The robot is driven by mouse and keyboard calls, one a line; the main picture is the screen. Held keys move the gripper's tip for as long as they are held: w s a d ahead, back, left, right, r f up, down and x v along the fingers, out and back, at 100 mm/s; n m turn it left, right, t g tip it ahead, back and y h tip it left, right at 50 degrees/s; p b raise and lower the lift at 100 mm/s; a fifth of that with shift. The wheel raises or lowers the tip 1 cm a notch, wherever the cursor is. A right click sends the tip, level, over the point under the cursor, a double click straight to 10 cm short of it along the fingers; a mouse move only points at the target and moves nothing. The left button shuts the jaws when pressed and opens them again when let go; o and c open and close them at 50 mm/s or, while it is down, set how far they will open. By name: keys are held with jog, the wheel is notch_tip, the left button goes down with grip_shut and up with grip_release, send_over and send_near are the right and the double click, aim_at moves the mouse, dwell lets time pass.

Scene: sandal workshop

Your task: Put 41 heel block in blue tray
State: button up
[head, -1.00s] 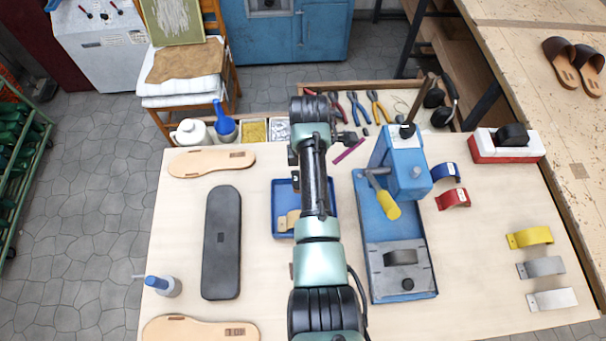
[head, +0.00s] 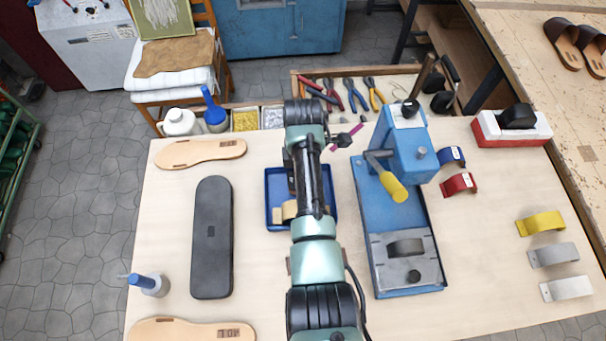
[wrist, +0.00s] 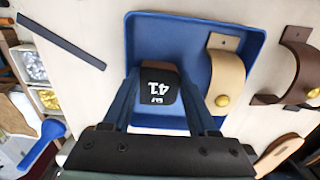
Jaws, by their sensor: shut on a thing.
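The 41 heel block (wrist: 158,88) is dark, with white "41" lettering and a brown edge, and sits between the fingers of my gripper (wrist: 160,80) in the wrist view. My gripper is shut on it, over the left part of the blue tray (wrist: 138,28). I cannot tell whether the block touches the tray floor. The blue tray also shows in the head view (head: 274,188), partly behind my arm. My arm hides the block and fingers there. A tan strap (wrist: 226,75) with a brass button lies in the tray, right of the block.
A brown strap (wrist: 290,65) lies right of the tray in the wrist view. In the head view, a blue press (head: 360,220) stands right of my arm, and a long dark case (head: 211,240) lies left of the tray. Bare table shows between case and tray.

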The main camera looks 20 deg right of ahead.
jog(key=shift+f, duration=0.25)
dwell(0.4)
jog(key=o, duration=1.5)
jog(key=shift+o, duration=0.2)
notch_tip(320, 180, up, 7)
jog(key=p, duration=0.6)
jog(key=shift+p, duration=0.35)
